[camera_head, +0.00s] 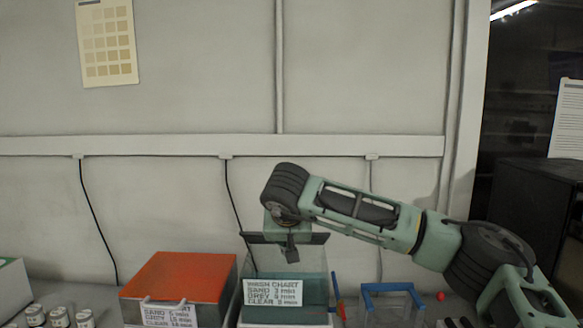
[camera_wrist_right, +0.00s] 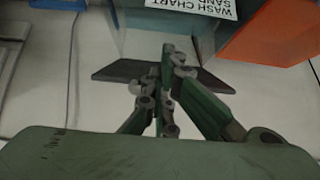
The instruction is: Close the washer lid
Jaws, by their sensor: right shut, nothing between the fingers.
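The washer (camera_head: 285,312) is a dark teal box with a white wash chart label, low in the middle of the head view. A translucent panel, seemingly its lid (camera_head: 312,262), stands raised at its back, with a dark bar (camera_head: 321,238) along the top edge. The bar also shows in the right wrist view (camera_wrist_right: 118,71). My right gripper (camera_head: 291,256) is shut and empty, pointing down at the raised panel. In the right wrist view its fingers (camera_wrist_right: 169,50) cross in front of the bar. Contact cannot be told. My left gripper is not in view.
An orange-lidded box (camera_head: 180,275) stands close to the left of the washer. A blue-framed clear container (camera_head: 390,290) stands to the right, with a small red ball (camera_head: 440,296) beyond. Several jars (camera_head: 58,317) sit at far left. A wall with hanging cables is behind.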

